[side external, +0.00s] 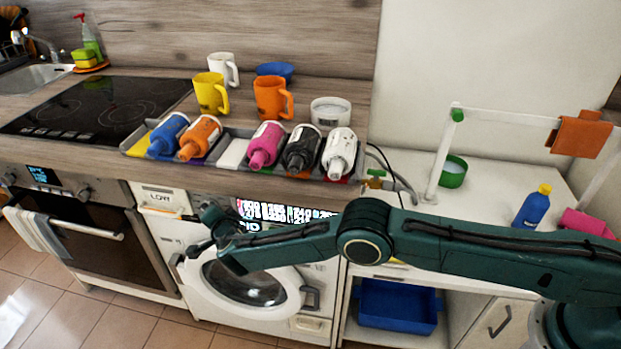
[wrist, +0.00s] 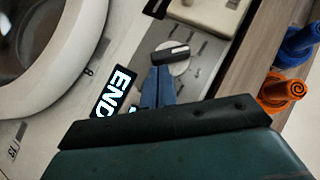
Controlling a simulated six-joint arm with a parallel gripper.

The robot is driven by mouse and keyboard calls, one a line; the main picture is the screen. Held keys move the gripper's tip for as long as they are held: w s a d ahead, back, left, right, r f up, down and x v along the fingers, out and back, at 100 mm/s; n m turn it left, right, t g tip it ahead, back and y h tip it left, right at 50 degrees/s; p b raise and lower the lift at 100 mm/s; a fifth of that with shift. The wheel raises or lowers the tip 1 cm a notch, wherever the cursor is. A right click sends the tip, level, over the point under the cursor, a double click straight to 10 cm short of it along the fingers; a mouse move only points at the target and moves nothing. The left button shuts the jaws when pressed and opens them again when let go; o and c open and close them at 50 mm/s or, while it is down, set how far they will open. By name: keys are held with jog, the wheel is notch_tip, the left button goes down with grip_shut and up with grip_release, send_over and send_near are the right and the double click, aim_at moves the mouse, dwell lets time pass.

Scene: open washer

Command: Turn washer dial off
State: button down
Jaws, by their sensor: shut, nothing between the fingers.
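The white washer (side external: 172,232) stands under the counter, with its round door (side external: 208,298) closed. In the wrist view, the washer dial (wrist: 178,66) is a pale disc with a dark, silver-edged grip bar (wrist: 170,53), set on a grey panel with markings. My gripper (wrist: 158,70) is shut and empty, its blue fingertips right at the dial's lower left edge and just below the bar. I cannot tell whether they touch. In the side view, the end of my arm is in front of the control panel and hides the dial.
The washer display (wrist: 116,92) reads END. The detergent drawer (side external: 163,198) is left of the panel. Several bottles, including an orange one (side external: 200,136), lie in a tray on the counter above. The oven (side external: 85,235) is at left, and a blue bin (side external: 398,306) is at right.

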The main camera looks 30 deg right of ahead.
jog(key=shift+f+m+t+y, duration=0.3)
jog(key=shift+f+m+t, duration=0.1)
jog(key=shift+t, duration=0.1)
dwell(0.4)
jog(key=shift+f+m+t+y, duration=0.4)
jog(key=shift+f+m+t, duration=0.4)
jog(key=shift+f+t, duration=0.15)
jog(key=shift+w+a, duration=0.1)
jog(key=shift+d, duration=0.2)
dwell(0.5)
jog(key=s+d, duration=0.2)
jog(key=s, duration=1.1)
jog(key=shift+d+r, duration=0.2)
jog(key=shift+r, duration=0.1)
jog(key=shift+w, duration=0.1)
